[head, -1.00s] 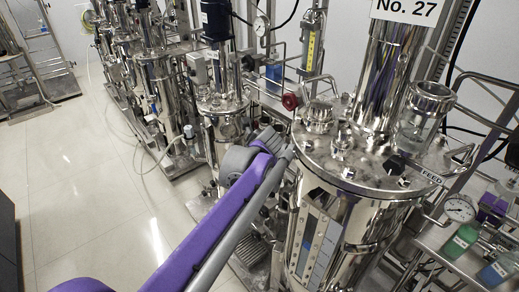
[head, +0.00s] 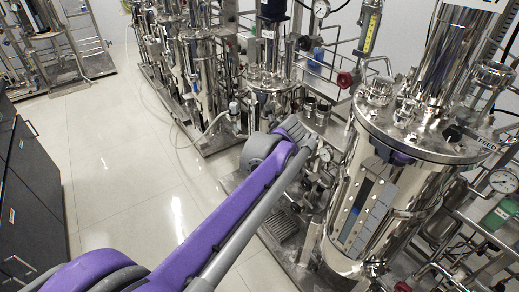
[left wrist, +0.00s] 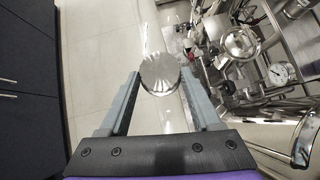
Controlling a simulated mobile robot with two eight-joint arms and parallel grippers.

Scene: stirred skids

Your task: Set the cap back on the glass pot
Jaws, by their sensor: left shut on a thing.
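In the left wrist view, my left gripper (left wrist: 160,84) is shut on a round, shiny silver cap (left wrist: 160,72), held between the fingertips with pale floor behind it. In the head view, my purple left arm reaches in from the lower left. The glass pot (head: 481,94) seems to be the clear vessel with a metal collar on the big steel tank's lid at the right. It is small, and its top is hard to read. My left arm is well to its left, apart from it. My right gripper is not in view.
The big steel tank (head: 385,190) carries fittings on its lid and a FEED label. A gauge (head: 503,180) and pipes stand at its right. More steel tanks (head: 200,65) line the back. Dark cabinets (head: 35,175) stand at the left. The floor (head: 130,150) between is clear.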

